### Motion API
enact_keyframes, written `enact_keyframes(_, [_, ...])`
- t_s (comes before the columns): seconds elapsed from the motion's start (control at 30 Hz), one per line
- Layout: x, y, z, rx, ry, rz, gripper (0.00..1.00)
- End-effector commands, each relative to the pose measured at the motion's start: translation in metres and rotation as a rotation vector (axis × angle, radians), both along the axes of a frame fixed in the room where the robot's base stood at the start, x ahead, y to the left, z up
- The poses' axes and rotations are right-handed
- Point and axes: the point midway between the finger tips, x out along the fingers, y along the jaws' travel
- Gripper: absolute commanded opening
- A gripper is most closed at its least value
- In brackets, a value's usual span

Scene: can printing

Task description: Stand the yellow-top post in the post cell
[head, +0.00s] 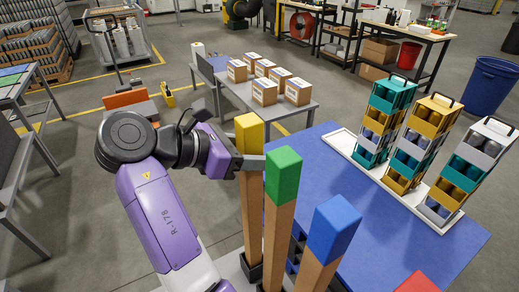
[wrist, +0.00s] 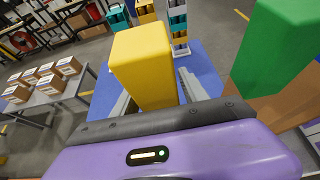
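The yellow-top post (head: 250,190) stands upright in a black socket (head: 252,269) at the front, left of the green-top post (head: 283,178) and blue-top post (head: 332,232). My gripper (head: 252,163) is at the post just below its yellow top, with a finger showing between it and the green-top post. In the wrist view the yellow top (wrist: 145,68) sits between my two fingers, which lie close along its sides. The contact is hidden, so I cannot tell whether they press on it. A dark holder with openings (head: 294,246) is partly hidden behind the posts; I cannot identify the post cell.
A red top (head: 418,282) shows at the bottom edge. The blue table (head: 340,205) is largely clear in its middle. A white tray (head: 432,217) there holds tall stacks of teal, yellow and grey carriers. A grey table (head: 235,92) with boxes stands behind my arm.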

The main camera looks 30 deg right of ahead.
Motion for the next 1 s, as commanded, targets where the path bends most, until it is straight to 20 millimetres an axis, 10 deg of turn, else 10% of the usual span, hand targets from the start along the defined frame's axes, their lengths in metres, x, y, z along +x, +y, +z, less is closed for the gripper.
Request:
enact_keyframes(0.4, [0.001, 0.004, 0.001, 0.001, 0.000, 0.001, 0.62])
enact_keyframes(1.0, [0.000, 0.070, 0.033, 0.001, 0.000, 0.001, 0.62])
